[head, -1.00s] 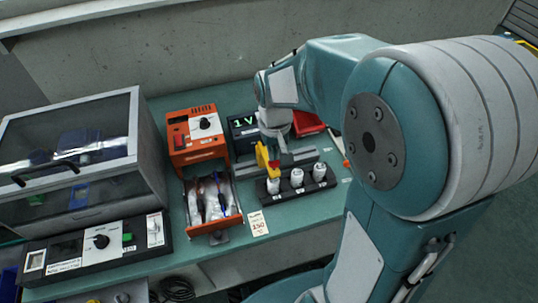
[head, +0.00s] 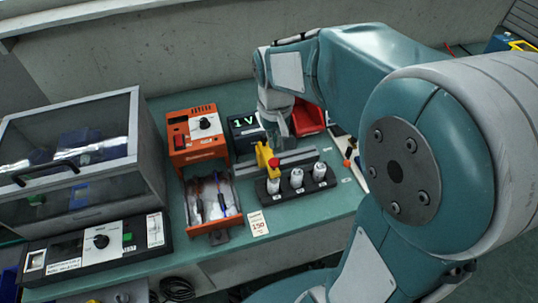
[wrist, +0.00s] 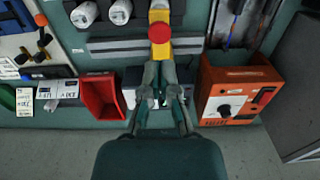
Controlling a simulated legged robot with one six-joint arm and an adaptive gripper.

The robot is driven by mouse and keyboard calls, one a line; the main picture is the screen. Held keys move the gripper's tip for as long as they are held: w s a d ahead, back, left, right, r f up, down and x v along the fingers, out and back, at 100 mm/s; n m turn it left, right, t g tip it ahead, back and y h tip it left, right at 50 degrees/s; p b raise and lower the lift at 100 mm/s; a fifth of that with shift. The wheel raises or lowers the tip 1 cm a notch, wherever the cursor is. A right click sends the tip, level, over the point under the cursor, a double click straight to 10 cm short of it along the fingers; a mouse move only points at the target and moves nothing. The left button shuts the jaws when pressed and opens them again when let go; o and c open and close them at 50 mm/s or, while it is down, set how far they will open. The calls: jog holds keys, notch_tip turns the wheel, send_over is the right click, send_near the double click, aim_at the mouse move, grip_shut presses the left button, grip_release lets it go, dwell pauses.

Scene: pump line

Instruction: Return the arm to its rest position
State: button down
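My arm reaches from the right over the green bench in the head view. My gripper (head: 283,135) points down behind a yellow piece with a red knob (head: 266,158). In the wrist view my gripper (wrist: 161,70) shows two fingers with a narrow gap and nothing seen between them. The yellow piece with its red knob (wrist: 160,32) lies just beyond the fingertips. Whether they touch it is hard to tell.
A black rack (head: 325,181) holds white-capped bottles. An orange unit (head: 196,137) with an open drawer (head: 213,222) stands left of it. A red bin (head: 311,119) is close behind my gripper. A clear-lidded cabinet (head: 148,147) fills the left. Tools lie at the right.

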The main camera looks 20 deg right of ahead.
jog(key=s+r+t, duration=0.2)
jog(key=s+r, duration=0.2)
jog(key=s, duration=0.3)
jog(key=s+r+t, duration=0.3)
jog(key=s, duration=0.4)
jog(key=shift+r+t, duration=0.3)
jog(key=shift+r, duration=0.1)
